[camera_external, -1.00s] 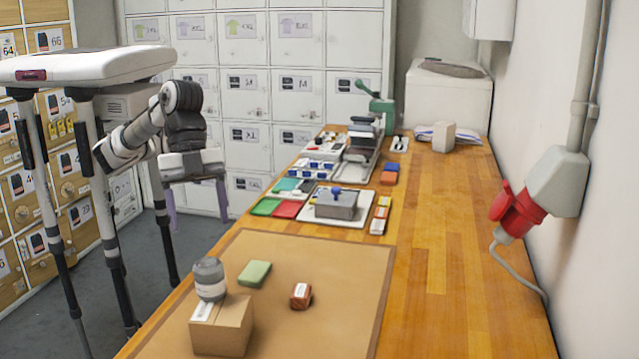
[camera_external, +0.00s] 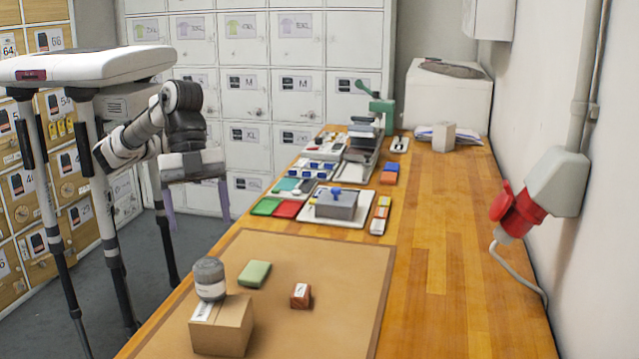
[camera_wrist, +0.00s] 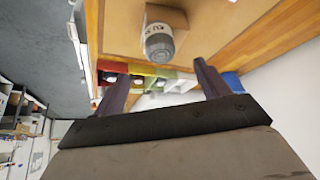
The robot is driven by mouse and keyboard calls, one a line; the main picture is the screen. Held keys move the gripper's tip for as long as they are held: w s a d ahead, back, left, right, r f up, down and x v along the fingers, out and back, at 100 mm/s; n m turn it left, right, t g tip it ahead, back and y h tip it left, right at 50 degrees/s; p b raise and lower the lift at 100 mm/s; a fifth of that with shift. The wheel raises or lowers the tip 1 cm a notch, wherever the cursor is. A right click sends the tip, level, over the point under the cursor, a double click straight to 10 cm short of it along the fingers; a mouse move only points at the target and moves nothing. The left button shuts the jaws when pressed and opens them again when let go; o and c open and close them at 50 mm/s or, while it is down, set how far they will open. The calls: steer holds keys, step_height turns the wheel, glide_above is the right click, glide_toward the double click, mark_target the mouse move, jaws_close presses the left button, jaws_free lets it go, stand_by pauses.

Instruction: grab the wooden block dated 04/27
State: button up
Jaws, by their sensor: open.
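A small reddish-brown block (camera_external: 300,296) with a pale label sits on the brown mat (camera_external: 340,262) at the near end of the workbench. It looks like wood, but no date is readable. My gripper (camera_external: 197,214) is open and empty, fingers pointing down, left of the bench and away from the block. In the wrist view my two fingers (camera_wrist: 160,72) stand apart with nothing between them. I cannot make out the block in the wrist view. A pale beige block (camera_external: 443,137) stands at the bench's far end; no date is readable on it.
On the mat are a cardboard box (camera_external: 222,328) with a grey jar (camera_external: 209,278) on it and a green block (camera_external: 255,274). Ink pads and a tray with a grey stamp box (camera_external: 337,205) lie beyond. The bench's right side (camera_external: 450,270) is clear.

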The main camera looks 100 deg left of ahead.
steer(key=n+t+y+p, duration=0.3)
steer(key=n+p, duration=0.2)
steer(key=n, duration=0.5)
glide_above(300, 290)
steer(key=s, duration=0.3)
steer(key=f, duration=1.2)
steer(key=shift+s+a+f, duration=0.2)
steer(key=shift+f, duration=0.1)
steer(key=shift+a+p+x, duration=0.2)
steer(key=shift+p+x, duration=0.5)
steer(key=shift+x, duration=0.65)
steer(key=shift+a+p+x, duration=0.2)
steer(key=shift+p+x, duration=0.45)
steer(key=shift+x, duration=0.7)
steer(key=shift+s+f, duration=0.1)
steer(key=shift+c, duration=0.4)
steer(key=c, duration=1)
